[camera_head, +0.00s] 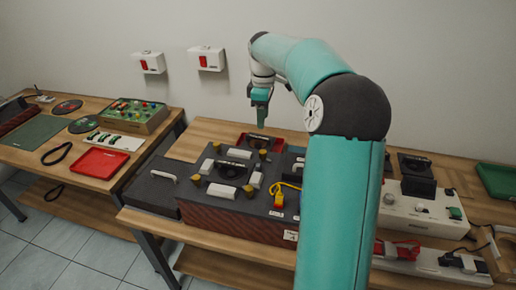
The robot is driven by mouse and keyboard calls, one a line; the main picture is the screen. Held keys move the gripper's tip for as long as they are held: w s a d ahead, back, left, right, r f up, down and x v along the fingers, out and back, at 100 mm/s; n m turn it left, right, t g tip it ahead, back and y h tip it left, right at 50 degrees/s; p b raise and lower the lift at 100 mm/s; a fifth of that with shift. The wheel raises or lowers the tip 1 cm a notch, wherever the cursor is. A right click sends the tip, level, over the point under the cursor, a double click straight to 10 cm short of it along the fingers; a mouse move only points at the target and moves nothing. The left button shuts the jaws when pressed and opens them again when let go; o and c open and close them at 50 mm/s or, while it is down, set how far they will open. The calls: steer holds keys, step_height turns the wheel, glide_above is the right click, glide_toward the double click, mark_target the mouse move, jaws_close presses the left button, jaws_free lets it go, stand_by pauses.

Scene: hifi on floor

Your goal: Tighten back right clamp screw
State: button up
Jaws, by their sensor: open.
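The dark hi-fi unit (235,220) with reddish-brown sides sits on the middle wooden table. Several yellow-topped clamp screws stand on its top panel. The back right clamp screw (263,154) appears near the back edge of the panel. The front right one (248,190) and front left one (196,179) stand closer to me. My teal gripper (261,108) hangs pointing down above the back of the unit, clear of the back right screw. It looks empty. The gap between its fingers is hard to see from here. My arm hides the unit's right side.
A yellow and red tool or connector (278,196) lies at the unit's right. A dark lid with a handle (160,184) is at its left. A red tray (98,162) is on the left table. Wall boxes (206,59) hang behind.

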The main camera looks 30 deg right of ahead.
mark_target(263, 152)
step_height(263, 152, down, 14)
steer(key=shift+s+d+r, duration=0.1)
steer(key=shift+r, duration=0.05)
stand_by(0.3)
jaws_close()
